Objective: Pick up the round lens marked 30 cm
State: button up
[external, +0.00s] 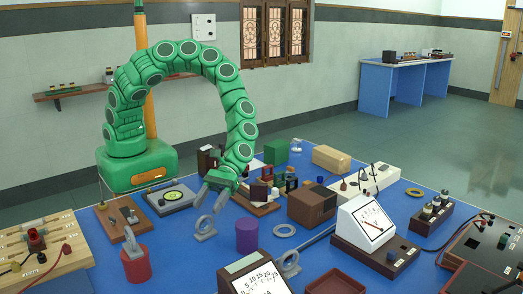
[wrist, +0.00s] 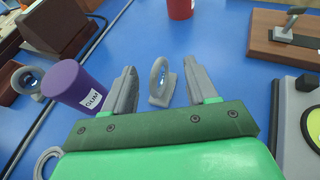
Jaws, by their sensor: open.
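A grey round lens (wrist: 158,78) on a small flat foot stands upright on the blue bench. In the wrist view it lies between the two fingers of my gripper (wrist: 159,70), with space on both sides. It also shows in the external view (external: 204,227), just below my gripper (external: 211,203). The gripper is open and empty. A second round lens of similar form (external: 289,262) stands to the right, and it shows at the left of the wrist view (wrist: 28,82).
A purple cylinder labelled GUM (wrist: 77,87) stands close left of the gripper in the wrist view. A red cylinder (external: 136,265) and a wooden-based device (external: 123,218) are nearby. A white-faced meter (external: 366,226) stands to the right. Blue bench around the near lens is clear.

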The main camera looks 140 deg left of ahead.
aim_at(203, 216)
jog(key=shift+x, duration=2.3)
jog(key=shift+w+a+f, duration=0.1)
jog(key=shift+a+f, duration=0.05)
grip_shut()
